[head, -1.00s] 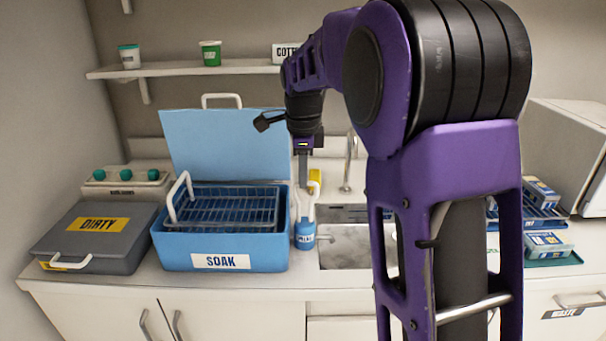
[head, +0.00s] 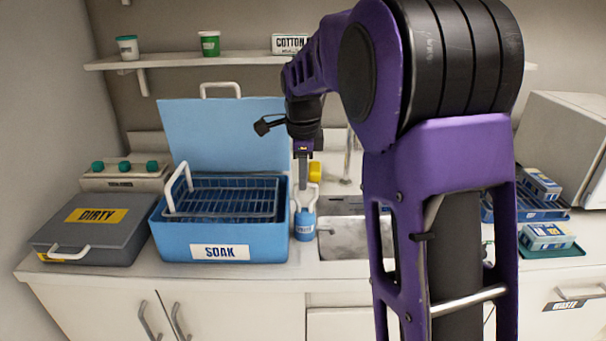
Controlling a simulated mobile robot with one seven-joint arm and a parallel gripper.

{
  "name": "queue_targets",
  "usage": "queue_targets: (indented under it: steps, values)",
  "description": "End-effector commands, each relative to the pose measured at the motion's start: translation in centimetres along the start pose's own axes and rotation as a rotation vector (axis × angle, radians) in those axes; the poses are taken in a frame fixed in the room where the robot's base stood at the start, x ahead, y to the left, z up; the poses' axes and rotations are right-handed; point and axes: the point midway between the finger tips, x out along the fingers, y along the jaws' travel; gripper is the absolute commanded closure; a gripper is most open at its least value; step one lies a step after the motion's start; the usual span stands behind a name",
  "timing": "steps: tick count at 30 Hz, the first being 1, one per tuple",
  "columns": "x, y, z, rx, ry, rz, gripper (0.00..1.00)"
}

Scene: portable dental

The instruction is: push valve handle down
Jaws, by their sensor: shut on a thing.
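A yellow piece (head: 315,172), which looks like the valve handle, stands above the counter near the sink's left edge. My gripper (head: 302,178) points straight down directly beside it, with grey fingers below a purple wrist. It is shut and appears to hold the yellow piece, but the contact is small and partly hidden. A small blue bottle (head: 305,228) with a white looped top stands just below my gripper, in front of it in the picture. I cannot tell whether they touch.
The blue SOAK bin (head: 168,245) with a wire basket (head: 235,200) is close on the left, its lid raised. The grey DIRTY box (head: 60,240) is farther left. The sink (head: 340,240) and faucet (head: 347,160) lie right. My arm hides part of the counter.

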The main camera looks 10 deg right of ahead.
Motion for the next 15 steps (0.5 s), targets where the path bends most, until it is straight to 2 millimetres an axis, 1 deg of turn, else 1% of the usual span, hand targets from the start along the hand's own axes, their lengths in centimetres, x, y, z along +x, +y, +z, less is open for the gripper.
queue_targets:
  steps: [1, 5, 6, 15]
  values:
    - [0.40, 0.24, 0.01, 0.000, 0.001, 0.009, 0.83]
    - [0.36, 0.21, 0.00, -0.001, 0.001, 0.008, 0.60]
    - [0.33, 0.20, 0.00, -0.001, 0.001, 0.008, 0.56]
    - [0.07, 0.12, -0.01, 0.000, 0.001, 0.005, 0.56]
